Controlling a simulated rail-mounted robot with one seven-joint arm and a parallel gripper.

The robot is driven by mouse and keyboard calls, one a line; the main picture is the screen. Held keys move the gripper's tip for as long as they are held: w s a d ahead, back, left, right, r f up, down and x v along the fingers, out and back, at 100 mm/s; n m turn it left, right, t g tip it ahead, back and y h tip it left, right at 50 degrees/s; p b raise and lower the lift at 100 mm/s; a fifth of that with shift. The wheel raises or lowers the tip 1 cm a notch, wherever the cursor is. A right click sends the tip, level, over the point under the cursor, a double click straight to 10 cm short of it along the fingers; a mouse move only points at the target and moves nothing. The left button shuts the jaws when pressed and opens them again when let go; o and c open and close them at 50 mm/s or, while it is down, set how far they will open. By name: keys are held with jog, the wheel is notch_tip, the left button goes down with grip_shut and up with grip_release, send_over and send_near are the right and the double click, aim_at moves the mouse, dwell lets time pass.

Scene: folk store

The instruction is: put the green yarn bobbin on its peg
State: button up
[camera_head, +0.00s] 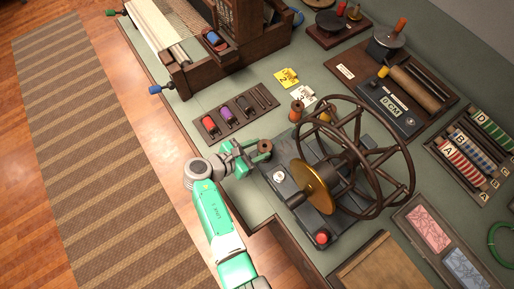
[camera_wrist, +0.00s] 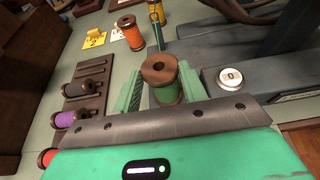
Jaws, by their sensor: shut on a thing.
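The green yarn bobbin (camera_wrist: 168,92) stands roughly upright between the fingers of my gripper (camera_wrist: 160,88), its brown top flange and centre hole facing up. In the head view, my gripper (camera_head: 262,151) holds the bobbin (camera_head: 265,145) beside the near left corner of the wheel machine's base. The green yarn is partly hidden there. The dark bobbin rack (camera_head: 210,135) lies to the left, with red (camera_head: 208,124), purple (camera_head: 226,112) and dark (camera_head: 243,104) bobbins lying in it. I cannot make out which peg belongs to the green bobbin.
The winding machine with its large wheel (camera_head: 383,150) and brass disc (camera_head: 314,187) stands to the right of my gripper. An orange bobbin (camera_head: 297,110) stands beyond it, near a yellow tag (camera_head: 287,77) and a white tag (camera_head: 303,95). Bare green tabletop lies between rack and gripper.

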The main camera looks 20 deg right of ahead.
jog(key=o, duration=1)
jog(key=shift+o, duration=0.2)
jog(key=p+v, duration=0.1)
jog(key=v, duration=0.7)
